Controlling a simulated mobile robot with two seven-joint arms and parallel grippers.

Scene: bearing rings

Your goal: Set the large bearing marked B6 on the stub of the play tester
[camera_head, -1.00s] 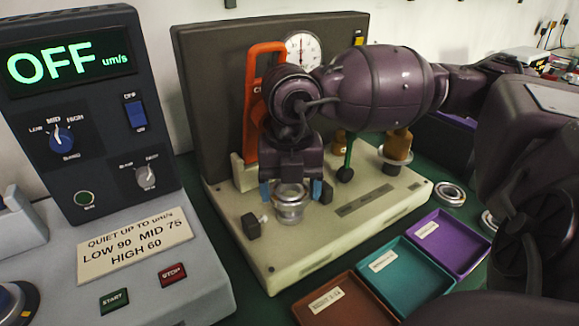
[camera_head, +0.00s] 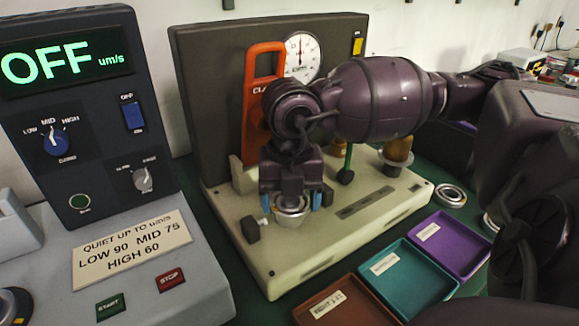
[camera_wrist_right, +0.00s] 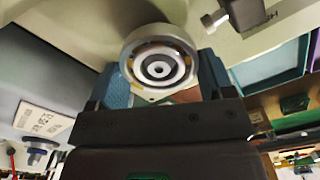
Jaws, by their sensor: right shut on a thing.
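My right gripper (camera_head: 290,201) points down over the front of the play tester's pale base (camera_head: 350,235). Its blue fingertips are shut on a steel bearing ring (camera_head: 291,211), one on each side. In the right wrist view the bearing (camera_wrist_right: 184,49) sits between the blue fingers, with a round stub end (camera_wrist_right: 158,69) showing inside its bore. The bearing is around or directly over the stub; I cannot tell if it is fully seated. The B6 mark cannot be read. My left gripper is not in view.
An orange clamp handle (camera_head: 252,138) and a dial gauge (camera_head: 301,55) stand behind the gripper. A dark knob (camera_head: 250,229) is close on the left. Brown, teal (camera_head: 398,275) and purple (camera_head: 450,243) trays lie in front. Another bearing (camera_head: 450,196) lies at right. The grey meter (camera_head: 75,120) reads OFF.

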